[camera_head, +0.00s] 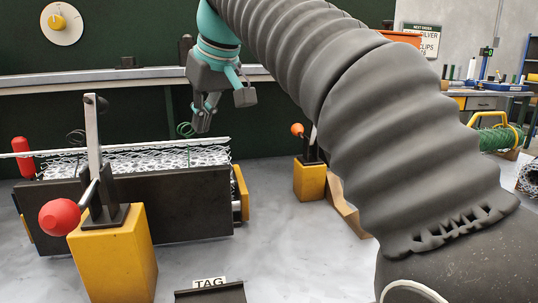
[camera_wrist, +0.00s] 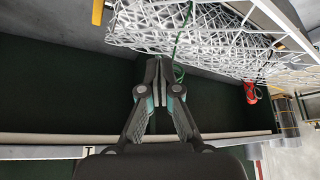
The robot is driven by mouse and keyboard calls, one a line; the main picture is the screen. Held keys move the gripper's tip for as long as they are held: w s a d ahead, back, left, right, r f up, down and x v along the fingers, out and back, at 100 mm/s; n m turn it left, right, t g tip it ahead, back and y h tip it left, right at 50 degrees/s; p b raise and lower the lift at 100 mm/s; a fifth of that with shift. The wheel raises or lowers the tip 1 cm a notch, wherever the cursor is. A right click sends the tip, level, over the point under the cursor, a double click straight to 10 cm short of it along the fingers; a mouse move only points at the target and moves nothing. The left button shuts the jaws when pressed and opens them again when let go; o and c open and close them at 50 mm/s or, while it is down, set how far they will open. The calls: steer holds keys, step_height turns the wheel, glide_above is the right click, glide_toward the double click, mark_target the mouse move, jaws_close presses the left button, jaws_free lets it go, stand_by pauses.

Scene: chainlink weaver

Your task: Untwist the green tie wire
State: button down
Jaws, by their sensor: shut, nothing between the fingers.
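The green tie wire (camera_head: 185,129) stands out above the right part of a white wire mesh roll (camera_head: 150,160), with a loop at its top. In the wrist view the green tie wire (camera_wrist: 178,45) runs down from the mesh (camera_wrist: 220,38) and passes just beside my fingertips. My gripper (camera_head: 202,124) is beside the wire's loop, a little to its right in the head view. In the wrist view my gripper (camera_wrist: 156,62) is shut and its fingers hold nothing. Whether a finger touches the wire cannot be told.
The mesh lies on a dark trough (camera_head: 175,205). A clamp with a red knob (camera_head: 60,217) stands on a yellow block (camera_head: 115,260) in front. Another yellow block (camera_head: 309,181) stands right of the trough. A TAG holder (camera_head: 210,292) is at the front. A dark wire loop (camera_head: 76,138) shows at left.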

steer(key=shift+r, duration=2.95)
